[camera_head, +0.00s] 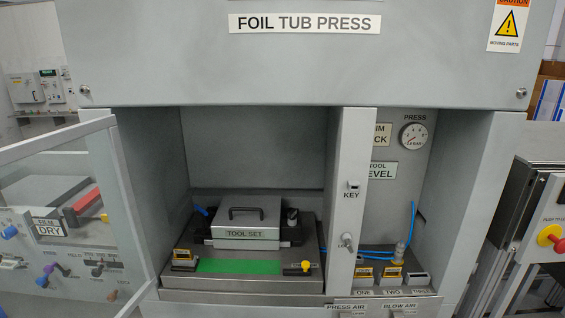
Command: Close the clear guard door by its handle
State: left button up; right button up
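The clear guard door (55,138) stands open at the left of the press. It has a grey frame and a see-through pane. Its hinge side appears to meet the left side of the press opening, and it swings out toward me and leftward, with its far part cut off by the picture's left edge. I cannot make out the door's handle. Neither of my grippers is in view.
Inside the open press bay sits a grey tool set block (248,214) with a black handle, above a green strip (240,267). A side bay on the right holds a gauge (413,137) and blue hoses. A yellow-and-red button box (551,236) stands at far right.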

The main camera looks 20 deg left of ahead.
aim_at(22, 149)
jog(key=k+j+z, duration=0.1)
jog(key=j, duration=0.4)
jog(key=k+j, duration=0.15)
jog(key=j, duration=0.35)
jog(key=k+j+z, duration=0.15)
jog(key=j, duration=0.35)
jog(key=k+j, duration=0.1)
jog(key=j, duration=0.4)
jog(key=k+j+z, duration=0.15)
jog(key=j, duration=0.3)
jog(key=k+j, duration=0.15)
jog(key=j, duration=0.35)
jog(key=k+j+z, duration=0.15)
jog(key=j, duration=0.3)
jog(key=k+j, duration=0.25)
jog(key=j, duration=0.2)
jog(key=z, duration=0.05)
